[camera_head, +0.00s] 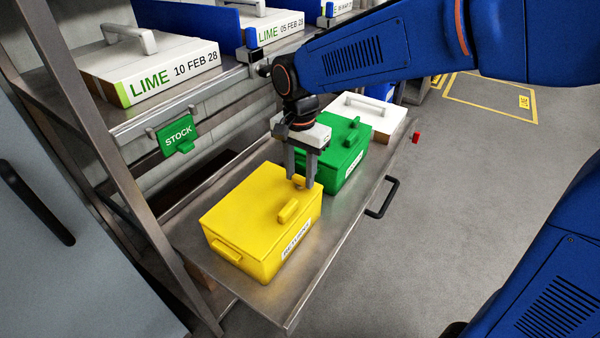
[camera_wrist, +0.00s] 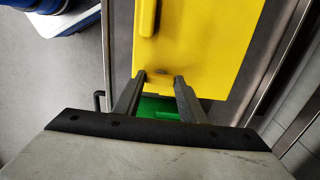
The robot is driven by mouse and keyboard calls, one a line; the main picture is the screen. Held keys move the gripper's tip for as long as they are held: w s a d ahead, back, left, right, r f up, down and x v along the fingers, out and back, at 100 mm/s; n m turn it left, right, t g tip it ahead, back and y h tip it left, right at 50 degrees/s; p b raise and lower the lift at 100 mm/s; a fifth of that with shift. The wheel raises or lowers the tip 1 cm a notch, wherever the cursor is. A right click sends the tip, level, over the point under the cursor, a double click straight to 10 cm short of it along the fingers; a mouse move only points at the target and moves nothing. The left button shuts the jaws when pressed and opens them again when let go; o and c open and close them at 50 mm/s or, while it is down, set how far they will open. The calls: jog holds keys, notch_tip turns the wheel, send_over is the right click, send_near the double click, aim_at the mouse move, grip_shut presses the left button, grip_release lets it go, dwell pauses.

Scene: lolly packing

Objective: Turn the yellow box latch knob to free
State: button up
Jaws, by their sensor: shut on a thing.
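The yellow box (camera_head: 240,215) stands on the metal shelf tray, its lid down, and it fills the upper middle of the wrist view (camera_wrist: 205,35). Its small yellow latch knob (camera_wrist: 159,79) lies at the lid's edge nearest the green box. My gripper (camera_head: 301,184) reaches down over that edge. In the wrist view my gripper (camera_wrist: 157,81) has one fingertip on each side of the knob, shut on it. In the head view the knob is mostly hidden by the fingers. Whether it is turned to free cannot be told.
A green box (camera_head: 345,155) stands right behind the gripper, with a white box (camera_head: 375,110) beyond it. The metal tray (camera_head: 290,300) has a black handle (camera_head: 383,198) at its right edge. White LIME boxes (camera_head: 150,65) sit on the shelf above, with a green STOCK sign (camera_head: 177,135).

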aim_at(300, 178)
jog(key=o, duration=1.1)
jog(key=shift+c, duration=0.2)
notch_tip(300, 178, up, 17)
jog(key=shift+r, duration=0.2)
jog(key=s+d+f+n+t, duration=0.1)
jog(key=s+d+f, duration=0.25)
jog(key=d, duration=0.55)
jog(key=s+d+f+n+t, duration=0.15)
jog(key=s+d, duration=0.25)
jog(key=d, duration=0.5)
jog(key=s+d+f+n+t, duration=0.1)
jog(key=s+d+f+n, duration=0.15)
jog(key=d, duration=0.55)
jog(key=s+d+f+n+t, duration=0.1)
jog(key=s+d+f, duration=0.5)
jog(key=s, duration=0.1)
jog(key=shift+s+f, duration=0.15)
jog(key=shift+f, duration=0.25)
